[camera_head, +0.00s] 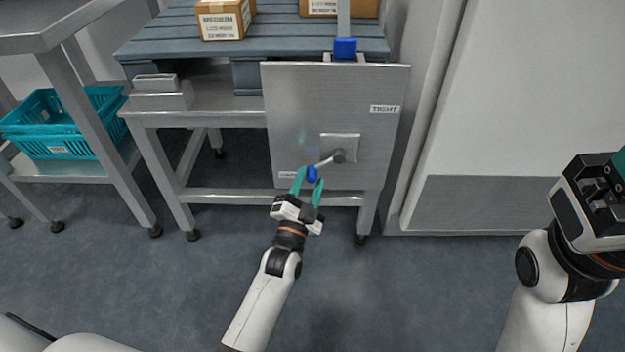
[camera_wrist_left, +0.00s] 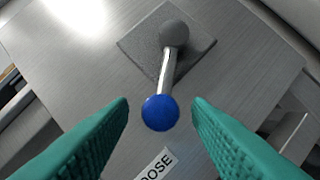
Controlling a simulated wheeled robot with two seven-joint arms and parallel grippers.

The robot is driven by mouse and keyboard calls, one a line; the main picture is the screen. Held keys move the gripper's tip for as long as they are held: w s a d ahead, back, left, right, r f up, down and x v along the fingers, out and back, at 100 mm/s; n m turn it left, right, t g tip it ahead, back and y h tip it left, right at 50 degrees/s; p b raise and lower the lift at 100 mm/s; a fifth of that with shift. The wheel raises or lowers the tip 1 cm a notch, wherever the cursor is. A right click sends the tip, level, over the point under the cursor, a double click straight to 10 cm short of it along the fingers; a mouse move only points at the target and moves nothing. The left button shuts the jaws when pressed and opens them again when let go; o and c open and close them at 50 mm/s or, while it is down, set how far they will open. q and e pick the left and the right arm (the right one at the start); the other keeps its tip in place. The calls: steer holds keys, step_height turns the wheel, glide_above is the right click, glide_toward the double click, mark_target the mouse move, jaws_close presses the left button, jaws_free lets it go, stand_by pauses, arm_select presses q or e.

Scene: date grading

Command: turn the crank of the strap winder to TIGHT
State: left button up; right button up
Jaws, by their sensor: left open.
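The strap winder is a grey metal panel (camera_head: 300,110) on the front of a steel stand. Its crank arm (camera_head: 326,161) runs from a grey hub (camera_head: 339,156) down-left to a blue knob (camera_head: 311,174). The crank points toward the lower label (camera_head: 289,175), which reads partly as "OOSE" in the left wrist view (camera_wrist_left: 157,165). The TIGHT label (camera_head: 384,109) is at upper right. My left gripper (camera_head: 307,183) is open, its teal fingers either side of the knob (camera_wrist_left: 160,113), with gaps visible. My right gripper (camera_head: 616,168) is partly cut off at the right edge.
A blue slatted pallet (camera_head: 165,45) with cardboard boxes (camera_head: 222,20) stands above the panel. A grey strap with a blue fitting (camera_head: 345,48) rises behind its top edge. A teal basket (camera_head: 60,145) sits on a shelf at left. The floor before the stand is clear.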

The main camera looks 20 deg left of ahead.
arm_select(q)
steer(key=shift+b+x, duration=0.3)
steer(key=shift+x, duration=1.05)
steer(key=shift+c, duration=0.6)
jaws_close()
